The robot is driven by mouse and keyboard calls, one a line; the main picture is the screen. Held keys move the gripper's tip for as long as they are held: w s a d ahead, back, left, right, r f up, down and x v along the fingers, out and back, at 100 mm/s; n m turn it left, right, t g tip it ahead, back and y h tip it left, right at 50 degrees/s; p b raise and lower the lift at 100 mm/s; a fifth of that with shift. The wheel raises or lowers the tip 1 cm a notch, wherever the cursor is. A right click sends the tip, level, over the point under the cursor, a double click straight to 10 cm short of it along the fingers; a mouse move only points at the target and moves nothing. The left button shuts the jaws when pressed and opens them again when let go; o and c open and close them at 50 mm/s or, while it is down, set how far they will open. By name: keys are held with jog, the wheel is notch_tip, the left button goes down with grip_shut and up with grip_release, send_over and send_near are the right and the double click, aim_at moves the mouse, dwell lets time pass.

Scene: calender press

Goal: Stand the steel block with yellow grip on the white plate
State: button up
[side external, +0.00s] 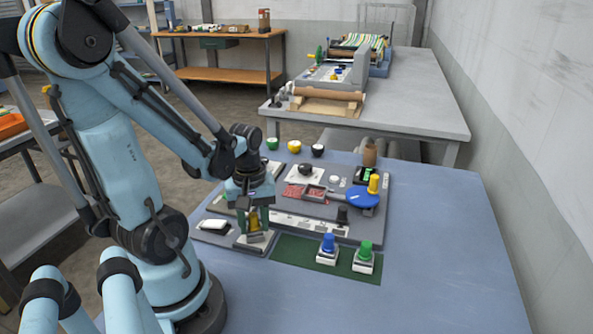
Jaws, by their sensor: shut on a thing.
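My gripper (254,222) points down at the left front of the grey work board. It is shut on the steel block with yellow grip (254,218); the yellow shows between the fingers, which hide most of the block. A pale plate (262,240) shows right below the fingers. I cannot tell whether the block touches it or hangs just above it.
Blocks with a blue grip (328,243) and a green grip (364,249) stand right of my gripper on a green mat (292,250). A white object (213,225) lies to the left. A yellow cylinder (373,184) stands by a blue disc (363,197). The table's front right is clear.

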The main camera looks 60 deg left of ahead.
jog(key=o, duration=1.2)
jog(key=shift+o, duration=0.4)
jog(key=o, duration=0.5)
jog(key=shift+c, duration=0.2)
jog(key=shift+r, duration=3.5)
